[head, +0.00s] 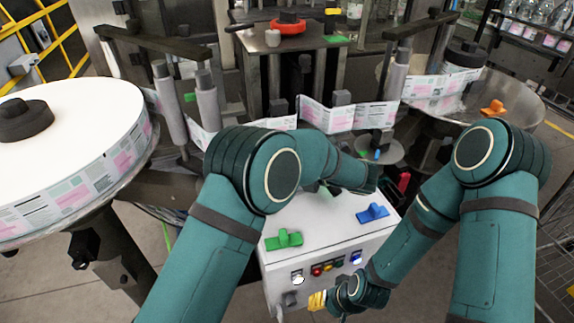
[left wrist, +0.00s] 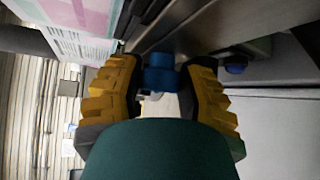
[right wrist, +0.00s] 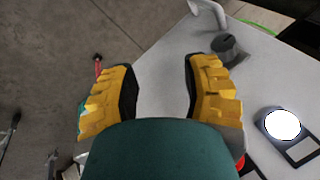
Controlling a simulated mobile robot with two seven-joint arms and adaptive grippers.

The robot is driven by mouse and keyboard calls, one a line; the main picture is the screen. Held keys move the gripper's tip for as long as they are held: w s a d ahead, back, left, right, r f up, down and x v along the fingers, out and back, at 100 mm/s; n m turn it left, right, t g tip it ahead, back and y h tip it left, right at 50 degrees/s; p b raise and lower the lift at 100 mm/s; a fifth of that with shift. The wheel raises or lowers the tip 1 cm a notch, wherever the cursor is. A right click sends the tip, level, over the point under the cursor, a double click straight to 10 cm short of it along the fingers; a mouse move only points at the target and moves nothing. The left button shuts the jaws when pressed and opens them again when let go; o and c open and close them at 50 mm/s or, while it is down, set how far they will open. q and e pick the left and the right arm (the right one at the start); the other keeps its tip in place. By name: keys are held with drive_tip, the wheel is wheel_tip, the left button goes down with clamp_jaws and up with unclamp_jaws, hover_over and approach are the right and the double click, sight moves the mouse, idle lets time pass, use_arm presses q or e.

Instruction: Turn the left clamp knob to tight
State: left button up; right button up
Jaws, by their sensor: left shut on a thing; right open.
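In the left wrist view a blue knob (left wrist: 159,76) sits between the yellow fingers of my left gripper (left wrist: 160,88), which is shut on it. I cannot read any tight mark or the knob's setting. In the head view my left fingers are hidden behind my own wrist. My right gripper (right wrist: 160,90) is open and empty; in the head view its yellow fingers (head: 317,300) are low in front of the white control box.
The white control box (head: 330,228) carries a green handle (head: 284,241), a blue handle (head: 373,212) and several front buttons. A grey knob (right wrist: 228,48) and a lit white button (right wrist: 282,125) are near my right gripper. A large label reel (head: 75,120) stands left.

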use_arm(q)
drive_tip(key=o, duration=1.2)
drive_tip(key=shift+a, duration=0.1)
drive_tip(key=v, duration=0.7)
drive_tip(key=shift+d, duration=0.25)
drive_tip(key=shift+s, duration=0.1)
